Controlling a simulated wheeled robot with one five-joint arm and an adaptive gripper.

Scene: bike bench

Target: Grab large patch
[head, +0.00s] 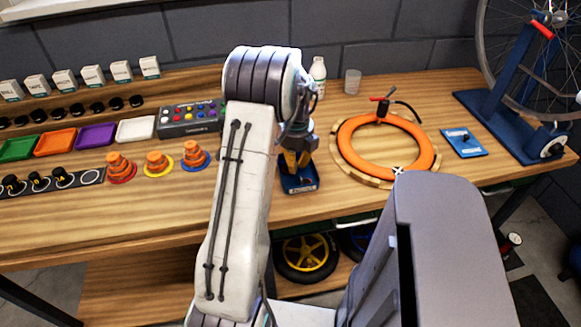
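My gripper (297,160) points down over the middle of the bench, in front of my arm's end joint. Its yellowish fingers are small and dark in this view, and I cannot tell whether they are open or shut. A small blue holder (301,187) with a pale label sits directly below the fingertips, partly hidden by them. I cannot make out a patch in or on it. A flat blue plate (464,143) with a small dark part and a label lies at the right. I cannot tell which thing is the large patch.
A white bottle (318,75) and a cup (352,81) stand behind. Orange cones (158,162), coloured trays (96,136) and a button box (190,118) fill the left. A blue wheel stand (510,125) is right.

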